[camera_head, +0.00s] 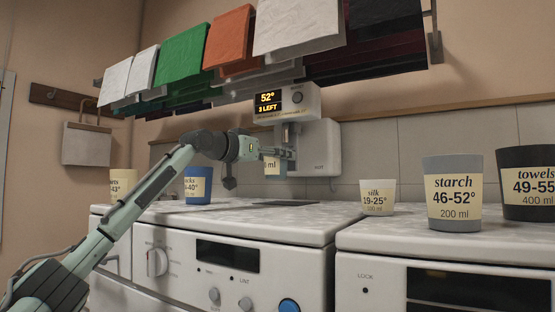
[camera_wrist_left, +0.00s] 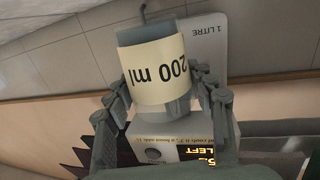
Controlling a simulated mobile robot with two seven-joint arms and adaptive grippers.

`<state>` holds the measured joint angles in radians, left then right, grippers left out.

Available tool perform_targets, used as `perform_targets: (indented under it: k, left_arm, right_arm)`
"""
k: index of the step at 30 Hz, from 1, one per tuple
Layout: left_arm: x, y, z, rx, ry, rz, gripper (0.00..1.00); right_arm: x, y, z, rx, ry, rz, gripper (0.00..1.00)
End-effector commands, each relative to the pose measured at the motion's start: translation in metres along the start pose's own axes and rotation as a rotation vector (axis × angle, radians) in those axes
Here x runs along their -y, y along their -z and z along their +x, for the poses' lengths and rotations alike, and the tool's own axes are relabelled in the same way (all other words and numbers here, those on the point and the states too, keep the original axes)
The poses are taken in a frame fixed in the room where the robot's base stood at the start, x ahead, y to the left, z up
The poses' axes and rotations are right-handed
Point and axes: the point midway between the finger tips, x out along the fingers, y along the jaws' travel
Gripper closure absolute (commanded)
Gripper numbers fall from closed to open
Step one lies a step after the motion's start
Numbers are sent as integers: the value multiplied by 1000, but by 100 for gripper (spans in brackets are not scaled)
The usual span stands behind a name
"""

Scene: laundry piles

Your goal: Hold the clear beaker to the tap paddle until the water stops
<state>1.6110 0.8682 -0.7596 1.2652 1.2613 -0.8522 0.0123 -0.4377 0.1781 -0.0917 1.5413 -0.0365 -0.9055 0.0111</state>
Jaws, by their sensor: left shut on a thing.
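The water dispenser (camera_head: 318,150) stands against the tiled back wall. Its display (camera_head: 268,102) reads 52° and 3 LEFT. My left gripper (camera_head: 280,153) is shut on the beaker (camera_head: 271,167) in front of the dispenser, below the spout. In the left wrist view the beaker (camera_wrist_left: 151,72) is grey-blue and looks see-through at its base, with a cream label reading 200 ml. The fingers grip its two sides. The dispenser (camera_wrist_left: 211,45) shows behind it, inverted. The paddle, any contact with it and any water stream are hidden. My right gripper is out of view.
On the white machine tops stand a blue cup (camera_head: 198,188), a cream cup (camera_head: 120,184), a small white silk cup (camera_head: 378,199), a grey starch cup (camera_head: 454,198) and a black towels cup (camera_head: 527,185). Folded cloths (camera_head: 182,55) hang on a rack above the dispenser.

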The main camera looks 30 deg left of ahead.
Motion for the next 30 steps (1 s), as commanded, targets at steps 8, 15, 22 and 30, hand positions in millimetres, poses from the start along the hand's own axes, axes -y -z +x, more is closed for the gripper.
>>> perform_targets:
  k: [8, 15, 22, 30]
  left_arm:
    - [0, 0, -3, -4, 0, 1, 74]
    - [-6, -3, -30, -4, 0, 2, 74]
    - [-10, -4, -57, -4, 0, 2, 74]
    - [-17, -5, -88, -4, 0, 1, 74]
  right_arm:
    - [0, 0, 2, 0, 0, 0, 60]
    - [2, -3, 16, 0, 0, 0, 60]
    - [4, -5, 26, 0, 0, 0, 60]
    - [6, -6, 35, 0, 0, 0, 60]
